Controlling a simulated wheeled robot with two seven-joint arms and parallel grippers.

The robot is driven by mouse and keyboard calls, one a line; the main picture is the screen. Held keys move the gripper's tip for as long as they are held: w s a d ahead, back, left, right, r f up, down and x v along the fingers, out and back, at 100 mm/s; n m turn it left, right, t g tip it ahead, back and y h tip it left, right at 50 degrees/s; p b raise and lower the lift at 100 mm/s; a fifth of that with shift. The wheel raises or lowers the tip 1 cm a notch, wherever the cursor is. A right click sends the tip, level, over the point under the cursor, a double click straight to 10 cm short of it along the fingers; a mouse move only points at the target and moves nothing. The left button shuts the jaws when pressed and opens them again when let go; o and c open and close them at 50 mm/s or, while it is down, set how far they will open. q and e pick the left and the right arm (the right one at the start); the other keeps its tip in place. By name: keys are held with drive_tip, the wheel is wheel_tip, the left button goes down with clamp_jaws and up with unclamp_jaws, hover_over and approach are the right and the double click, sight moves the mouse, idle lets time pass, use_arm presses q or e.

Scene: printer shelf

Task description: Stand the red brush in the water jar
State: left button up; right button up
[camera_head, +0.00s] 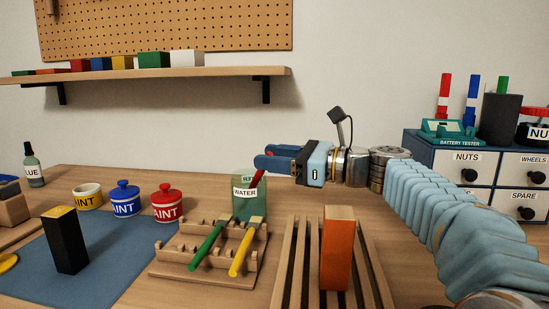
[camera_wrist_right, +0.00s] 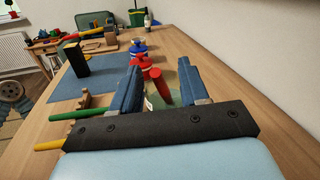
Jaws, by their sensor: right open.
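The water jar (camera_head: 243,207), greenish and see-through with a WATER label, stands upright behind the brush rack (camera_head: 215,252). The red brush (camera_head: 258,180) leans in the jar, its red handle tilted up and right above the rim. It also shows in the right wrist view (camera_wrist_right: 158,83), between my two fingers. My right gripper (camera_head: 263,158) is open, with its blue fingers just above the jar, around the top of the handle. Whether a finger touches the handle I cannot tell. The brush's lower end is hard to see through the jar. My left gripper is not in view.
A green brush (camera_head: 207,245) and a yellow brush (camera_head: 243,250) lie on the rack. Paint pots (camera_head: 125,200) stand left of the jar. A slatted wooden tray (camera_head: 375,285) with an orange block (camera_head: 337,250) stands at the right front. A drawer cabinet (camera_head: 480,180) is at right.

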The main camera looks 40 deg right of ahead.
drive_tip(key=shift+s+d+r+p, duration=0.35)
drive_tip(key=shift+s+p, duration=0.05)
drive_tip(key=shift+s, duration=0.35)
drive_tip(key=shift+s+d+r+p, duration=0.3)
drive_tip(key=shift+s+d+p, duration=0.05)
drive_tip(key=shift+s, duration=0.45)
drive_tip(key=shift+s+d+r+p, duration=0.35)
drive_tip(key=shift+s+p, duration=0.05)
drive_tip(key=shift+s, duration=0.35)
drive_tip(key=s+d+r+p, duration=0.1)
drive_tip(key=s+r+p, duration=0.2)
drive_tip(key=r, duration=0.4)
drive_tip(key=shift+s+d+p, duration=0.3)
drive_tip(key=shift+d+p, duration=0.1)
drive_tip(key=shift+p, duration=0.1)
